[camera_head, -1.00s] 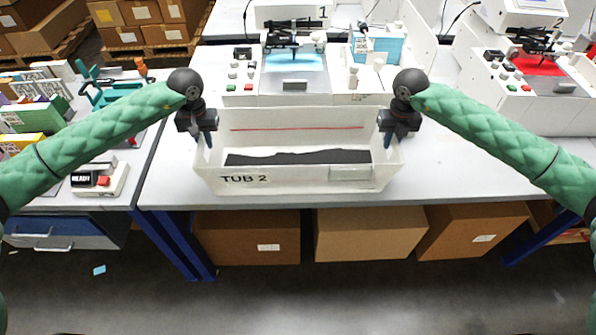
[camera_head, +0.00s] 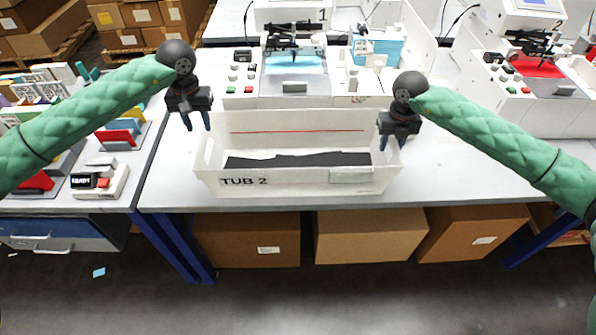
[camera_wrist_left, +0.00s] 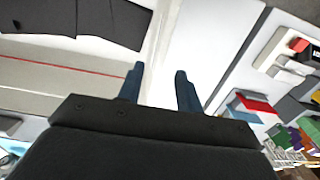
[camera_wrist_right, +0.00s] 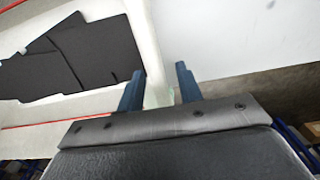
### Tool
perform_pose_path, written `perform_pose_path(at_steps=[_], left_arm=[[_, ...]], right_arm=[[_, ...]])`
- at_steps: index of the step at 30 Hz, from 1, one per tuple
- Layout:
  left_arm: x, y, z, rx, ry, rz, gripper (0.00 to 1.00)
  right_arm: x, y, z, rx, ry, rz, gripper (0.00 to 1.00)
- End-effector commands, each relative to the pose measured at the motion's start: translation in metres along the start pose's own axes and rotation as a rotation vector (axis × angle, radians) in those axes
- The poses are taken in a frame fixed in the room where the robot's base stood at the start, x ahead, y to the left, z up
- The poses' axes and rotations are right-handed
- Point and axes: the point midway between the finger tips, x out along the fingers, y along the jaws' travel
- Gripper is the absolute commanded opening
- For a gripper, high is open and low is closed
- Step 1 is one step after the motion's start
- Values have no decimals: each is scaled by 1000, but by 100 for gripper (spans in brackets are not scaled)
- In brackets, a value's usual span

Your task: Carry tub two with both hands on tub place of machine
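Tub two (camera_head: 285,188), a white open tub labelled "TUB 2" with dark sheets inside, stands on the white table in front of a plotter machine (camera_head: 240,99). My left gripper (camera_head: 196,124) is open and empty, above and just left of the tub's left end. My right gripper (camera_head: 391,143) is at the tub's right end. In the right wrist view its fingers (camera_wrist_right: 158,88) are apart, with the white end wall (camera_wrist_right: 148,50) between them and a gap beside it.
A second machine (camera_head: 530,105) with a red sheet stands at the right. A side table at the left holds a small device (camera_head: 100,180) and coloured items. Cardboard boxes (camera_head: 370,235) lie below the table. Bare table lies right of the tub.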

Motion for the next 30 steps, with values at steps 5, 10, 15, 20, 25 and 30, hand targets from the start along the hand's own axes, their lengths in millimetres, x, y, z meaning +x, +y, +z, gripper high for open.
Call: perform_pose_path(at_steps=[5, 10, 15, 20, 25, 30], left_arm=[[-26, 0, 0, 0, 1, 0, 36], [-38, 0, 0, 0, -1, 0, 36], [-40, 0, 0, 0, -2, 0, 36], [-40, 0, 0, 0, -2, 0, 36], [-40, 0, 0, 0, -2, 0, 36], [-40, 0, 0, 0, -1, 0, 36]], right_arm=[[0, 0, 0, 0, 0, 0, 36], [0, 0, 0, 0, 0, 0, 36], [-10, 0, 1, 0, -2, 0, 36], [-36, 0, 1, 0, -3, 1, 36], [-69, 0, 1, 0, -2, 0, 36], [-97, 0, 1, -1, -1, 0, 36]])
